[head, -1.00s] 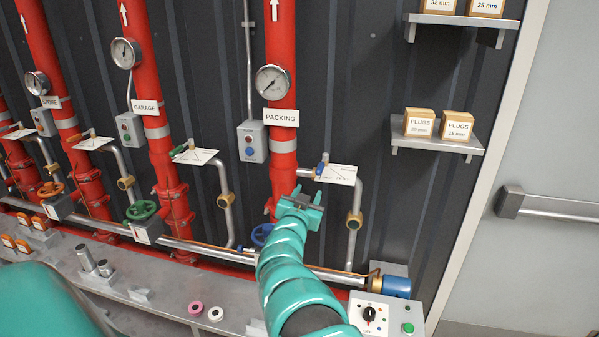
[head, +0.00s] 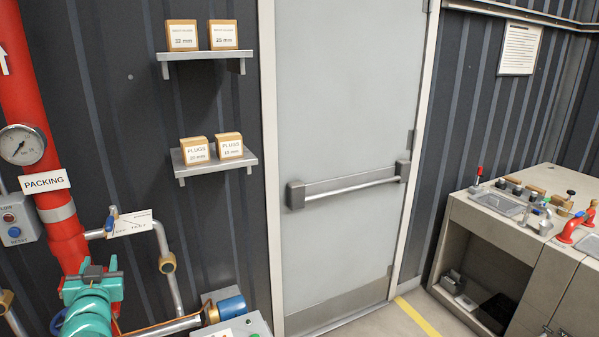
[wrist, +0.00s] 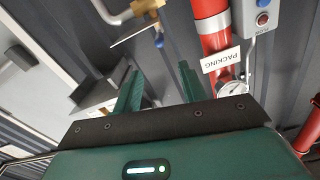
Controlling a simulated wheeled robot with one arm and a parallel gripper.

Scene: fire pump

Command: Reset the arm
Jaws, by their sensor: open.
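My teal arm rises at the lower left of the head view, and my gripper (head: 90,268) is in front of the red PACKING pipe (head: 62,225). In the wrist view my gripper (wrist: 160,88) has two green fingers set wide apart, with nothing between them. The PACKING sign (wrist: 221,59) and the red pipe (wrist: 210,32) show beyond the right finger. A small blue-handled valve (head: 112,218) with a white tag (head: 137,222) is to the right of the gripper in the head view.
A gauge (head: 22,145) and a switch box (head: 15,220) are at the left. Wall shelves (head: 215,166) hold boxes. A grey door (head: 340,120) with a push bar (head: 350,185) stands in the middle. A workbench (head: 470,215) with tools is at the right. Bare floor lies before the door.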

